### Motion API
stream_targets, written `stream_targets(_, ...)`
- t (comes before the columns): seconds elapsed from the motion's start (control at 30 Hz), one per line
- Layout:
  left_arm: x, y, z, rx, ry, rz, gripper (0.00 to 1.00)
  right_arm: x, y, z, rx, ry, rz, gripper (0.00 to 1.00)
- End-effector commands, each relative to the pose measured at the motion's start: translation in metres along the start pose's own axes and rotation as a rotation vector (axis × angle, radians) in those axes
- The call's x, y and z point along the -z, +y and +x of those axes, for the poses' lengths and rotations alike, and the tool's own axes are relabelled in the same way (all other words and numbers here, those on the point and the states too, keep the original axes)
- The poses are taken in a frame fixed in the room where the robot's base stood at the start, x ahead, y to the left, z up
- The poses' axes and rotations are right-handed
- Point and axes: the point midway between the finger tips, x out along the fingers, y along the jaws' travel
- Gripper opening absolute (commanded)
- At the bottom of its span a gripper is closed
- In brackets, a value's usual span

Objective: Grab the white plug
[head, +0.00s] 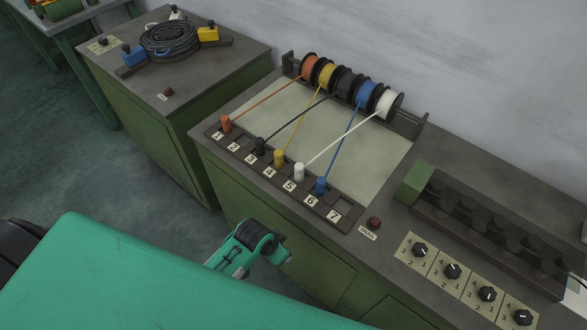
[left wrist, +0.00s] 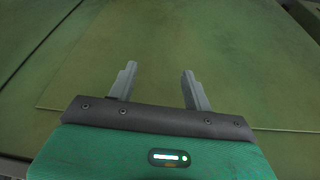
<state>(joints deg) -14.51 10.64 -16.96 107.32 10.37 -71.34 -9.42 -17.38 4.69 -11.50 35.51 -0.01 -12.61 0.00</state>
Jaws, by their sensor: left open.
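The white plug (head: 299,172) stands upright in the dark numbered strip (head: 345,221), behind label 5, between the yellow plug (head: 279,158) and the blue plug (head: 321,186). A white cord (head: 345,139) runs from it to the white spool (head: 389,104). My left gripper (left wrist: 159,69) is open and empty in the left wrist view, its two grey fingers apart in front of a green panel. In the head view, part of my arm shows low in front of the cabinet, clear of the plug; its fingertips are not clear. My right gripper is not in view.
The orange plug (head: 226,124) and black plug (head: 260,146) share the strip. Other cords fan out to spools behind. A red button (head: 374,223), dials (head: 452,271) and a dark rack (head: 480,225) lie to the right. The cabinet front (head: 300,255) lies below.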

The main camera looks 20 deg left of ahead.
Motion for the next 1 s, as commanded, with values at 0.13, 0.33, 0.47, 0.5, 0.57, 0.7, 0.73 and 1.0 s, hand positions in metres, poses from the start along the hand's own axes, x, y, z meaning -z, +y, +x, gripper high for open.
stream_targets(0.13,0.061,0.018,-0.073,-0.054,0.058,0.184,0.5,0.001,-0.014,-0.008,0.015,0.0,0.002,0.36)
stream_targets(0.33,0.095,0.044,-0.147,-0.103,0.094,0.399,0.5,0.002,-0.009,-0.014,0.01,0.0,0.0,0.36)
stream_targets(0.47,0.108,0.055,-0.173,-0.127,0.099,0.539,0.5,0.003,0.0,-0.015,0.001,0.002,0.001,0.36)
stream_targets(0.5,0.113,0.057,-0.174,-0.134,0.099,0.575,0.5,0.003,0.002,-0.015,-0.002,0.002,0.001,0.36)
stream_targets(0.57,0.12,0.058,-0.173,-0.141,0.096,0.624,0.5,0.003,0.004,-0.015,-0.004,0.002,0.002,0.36)
stream_targets(0.7,0.138,0.058,-0.173,-0.158,0.086,0.751,0.5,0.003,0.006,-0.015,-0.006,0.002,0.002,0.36)
stream_targets(0.73,0.141,0.058,-0.173,-0.161,0.082,0.781,0.5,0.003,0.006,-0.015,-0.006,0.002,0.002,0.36)
stream_targets(1.0,0.184,0.04,-0.178,-0.186,0.006,1.114,0.5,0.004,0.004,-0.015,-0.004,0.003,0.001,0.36)
